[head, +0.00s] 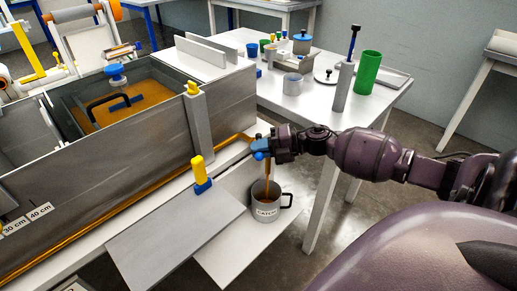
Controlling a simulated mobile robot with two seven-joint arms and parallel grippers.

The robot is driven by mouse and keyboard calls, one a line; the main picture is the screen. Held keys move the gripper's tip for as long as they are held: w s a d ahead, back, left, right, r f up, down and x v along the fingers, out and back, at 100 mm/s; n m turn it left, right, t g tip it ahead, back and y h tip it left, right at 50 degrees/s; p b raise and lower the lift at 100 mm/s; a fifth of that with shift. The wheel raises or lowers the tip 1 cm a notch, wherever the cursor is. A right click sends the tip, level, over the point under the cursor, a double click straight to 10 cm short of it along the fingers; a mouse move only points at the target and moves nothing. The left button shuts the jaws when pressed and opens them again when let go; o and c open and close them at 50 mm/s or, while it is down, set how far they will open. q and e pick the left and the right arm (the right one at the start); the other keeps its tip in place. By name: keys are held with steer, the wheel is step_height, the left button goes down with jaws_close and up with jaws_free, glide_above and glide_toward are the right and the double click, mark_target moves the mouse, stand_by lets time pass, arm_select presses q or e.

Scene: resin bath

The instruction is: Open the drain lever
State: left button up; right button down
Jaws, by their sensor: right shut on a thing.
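The blue drain lever (260,146) is at the right end of the long grey bath (150,150), low by its corner. My right gripper (271,149) is shut on the lever; its fingers partly hide it. A brown stream (268,170) runs down below the lever into a grey mug marked CATCH (265,209). The mug stands upright on a low white shelf (235,240). Amber liquid (150,95) lies inside the bath. My left gripper is not in view.
A grey sloping plate (175,238) with a yellow-and-blue clamp (201,175) is in front of the bath. A white table (330,110) behind holds cups, a green cylinder (367,72) and a grey post (343,85). Floor is clear under my right arm.

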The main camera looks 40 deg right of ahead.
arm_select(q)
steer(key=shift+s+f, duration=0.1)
arm_select(e)
steer(key=shift+s+a+f, duration=0.2)
steer(key=shift+a+f, duration=0.05)
steer(key=c, duration=1.3)
jaws_free()
steer(key=shift+o, duration=0.4)
steer(key=shift+r, duration=0.2)
arm_select(q)
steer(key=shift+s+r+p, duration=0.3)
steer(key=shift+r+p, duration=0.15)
steer(key=shift+p, duration=0.2)
arm_select(e)
steer(key=v, duration=1.2)
